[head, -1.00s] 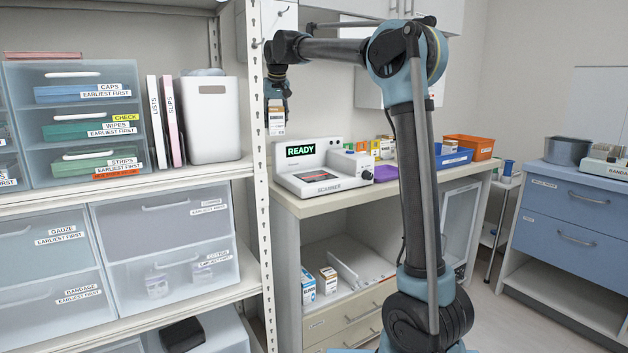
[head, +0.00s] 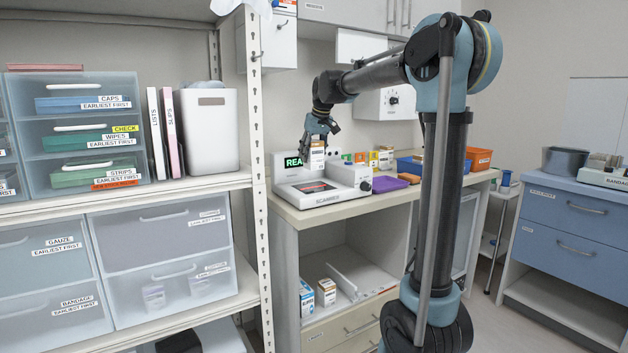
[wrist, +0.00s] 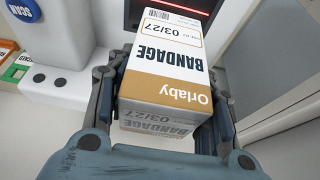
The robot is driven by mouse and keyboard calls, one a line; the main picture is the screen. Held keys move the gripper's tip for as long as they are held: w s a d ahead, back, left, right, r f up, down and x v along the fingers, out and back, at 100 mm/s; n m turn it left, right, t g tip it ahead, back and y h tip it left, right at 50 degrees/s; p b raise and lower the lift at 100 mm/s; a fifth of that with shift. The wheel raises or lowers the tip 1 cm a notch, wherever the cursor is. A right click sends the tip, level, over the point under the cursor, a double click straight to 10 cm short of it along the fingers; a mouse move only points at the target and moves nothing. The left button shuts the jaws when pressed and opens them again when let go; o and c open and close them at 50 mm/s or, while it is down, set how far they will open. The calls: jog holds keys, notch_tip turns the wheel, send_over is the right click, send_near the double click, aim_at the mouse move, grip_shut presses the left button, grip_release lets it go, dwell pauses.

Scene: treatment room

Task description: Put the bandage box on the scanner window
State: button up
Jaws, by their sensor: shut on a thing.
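The bandage box (wrist: 170,62) is white and tan, printed BANDAGE, Orlaby and 03/27. My gripper (wrist: 170,95) is shut on it, one finger on each side. In the head view the box (head: 317,156) hangs from my gripper (head: 320,138) in front of the scanner's display. The white scanner (head: 345,190) stands on the counter, its display partly hidden. Its dark scanner window (head: 313,187), with a red line, lies below the box. In the wrist view the window (wrist: 140,18) shows beyond the box, which hides part of it. The box looks raised above it.
Shelving with drawers and a metal post (head: 256,150) stands left of the scanner. Small boxes, a purple item (head: 388,184), a blue bin (head: 408,166) and an orange bin (head: 479,158) sit to its right. Boxes (head: 326,292) stand on the shelf below.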

aim_at(318, 146)
jog(key=shift+f, duration=3.45)
jog(key=shift+f, duration=0.1)
jog(key=o, duration=1.1)
jog(key=v, duration=1.2)
jog(key=shift+s, duration=0.1)
